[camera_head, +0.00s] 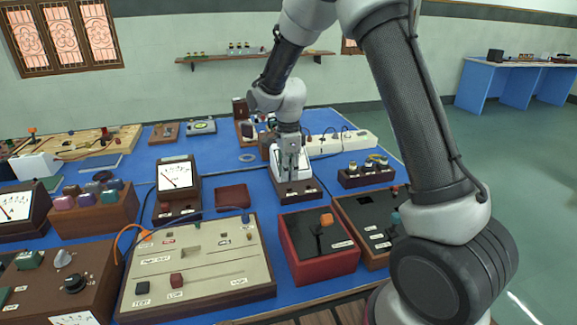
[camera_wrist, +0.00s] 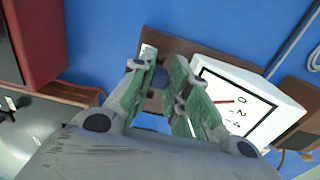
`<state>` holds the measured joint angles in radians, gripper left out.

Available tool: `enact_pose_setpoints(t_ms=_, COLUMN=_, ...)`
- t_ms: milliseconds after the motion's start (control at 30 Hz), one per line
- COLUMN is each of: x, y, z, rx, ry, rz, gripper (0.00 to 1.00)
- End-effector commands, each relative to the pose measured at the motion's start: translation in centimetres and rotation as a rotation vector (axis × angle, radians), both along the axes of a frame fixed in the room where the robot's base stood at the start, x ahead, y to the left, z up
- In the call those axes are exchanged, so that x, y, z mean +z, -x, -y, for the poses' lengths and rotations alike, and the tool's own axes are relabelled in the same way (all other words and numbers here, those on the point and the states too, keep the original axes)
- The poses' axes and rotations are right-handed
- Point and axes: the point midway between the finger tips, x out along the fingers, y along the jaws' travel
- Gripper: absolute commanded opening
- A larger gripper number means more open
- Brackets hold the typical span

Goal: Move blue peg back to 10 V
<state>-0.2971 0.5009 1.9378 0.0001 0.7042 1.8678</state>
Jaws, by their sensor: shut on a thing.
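My gripper (camera_head: 289,170) points down over the brown base (camera_head: 297,191) of a white-faced meter (camera_head: 278,160) in the head view. In the wrist view my gripper (camera_wrist: 164,66) has its green-padded fingers closed around a small dark blue peg (camera_wrist: 160,76), which is mostly hidden between them. The peg is over the brown base (camera_wrist: 190,49), next to the meter's dial (camera_wrist: 240,103). I cannot tell whether the peg is seated in a hole. Small white labels show on the base's front, too small to read.
A red-sided box with an orange-topped lever (camera_head: 326,221) stands in front of the meter. A cream panel (camera_head: 205,262) lies left of it, and another meter (camera_head: 176,176) stands further left. A dark box with knobs (camera_head: 366,177) is to the right. Bare blue bench shows between them.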

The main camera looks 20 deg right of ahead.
Motion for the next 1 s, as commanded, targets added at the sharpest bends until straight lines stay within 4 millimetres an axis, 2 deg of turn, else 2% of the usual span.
enact_pose_setpoints(t_ms=533, x=-3.4, y=0.0, z=0.0, rx=0.0, ry=0.0, rz=0.0, gripper=0.01)
enact_pose_setpoints(t_ms=1000, x=-4.0, y=0.0, z=0.0, rx=0.0, ry=0.0, rz=0.001, gripper=0.01)
